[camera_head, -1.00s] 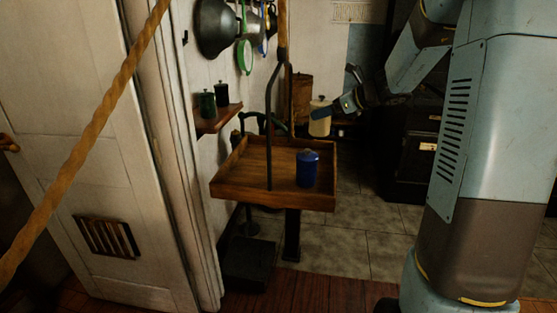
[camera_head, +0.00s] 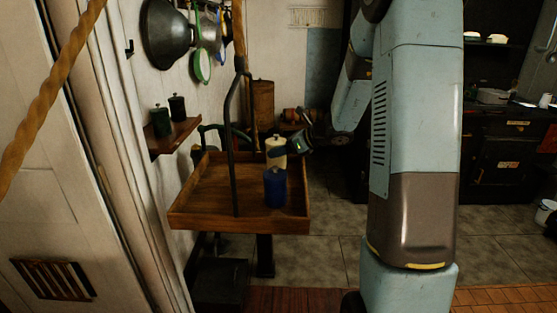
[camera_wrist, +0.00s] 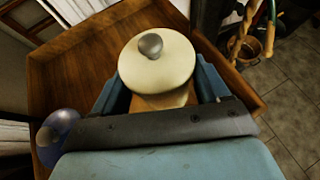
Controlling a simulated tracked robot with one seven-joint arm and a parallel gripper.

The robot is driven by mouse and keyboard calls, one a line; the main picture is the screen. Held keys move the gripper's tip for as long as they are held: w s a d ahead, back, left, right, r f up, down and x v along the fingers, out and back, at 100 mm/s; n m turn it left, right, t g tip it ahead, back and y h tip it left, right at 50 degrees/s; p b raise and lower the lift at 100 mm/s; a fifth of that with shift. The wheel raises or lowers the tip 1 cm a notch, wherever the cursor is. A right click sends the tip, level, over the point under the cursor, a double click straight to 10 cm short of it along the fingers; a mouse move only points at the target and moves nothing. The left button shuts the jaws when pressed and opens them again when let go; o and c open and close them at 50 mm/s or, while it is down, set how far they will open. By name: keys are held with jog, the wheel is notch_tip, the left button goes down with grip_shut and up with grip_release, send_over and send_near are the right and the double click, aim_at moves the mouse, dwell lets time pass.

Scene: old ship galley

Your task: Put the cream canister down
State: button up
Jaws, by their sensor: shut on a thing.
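The cream canister (camera_head: 276,150) is held at the back right of the wooden tray table, behind the blue canister in the head view. My gripper (camera_head: 288,149) is shut on it from the right. In the wrist view the canister's round lid (camera_wrist: 157,65) with a grey knob is upright between my two fingers, over the tray. I cannot tell whether its base touches the tray floor. The blue canister (camera_head: 275,188) stands on the tray near the front right; it also shows in the wrist view (camera_wrist: 60,125) at the left.
The wooden tray (camera_head: 205,190) has a raised rim, and its left part is bare. A dark upright rod (camera_head: 233,150) crosses it. A wall shelf (camera_head: 175,138) at the left holds a green canister (camera_head: 161,121) and a black canister (camera_head: 177,107).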

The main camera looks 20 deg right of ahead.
aim_at(281, 158)
jog(key=shift+f, duration=1.8)
jog(key=o, duration=1.4)
jog(key=shift+f, duration=0.1)
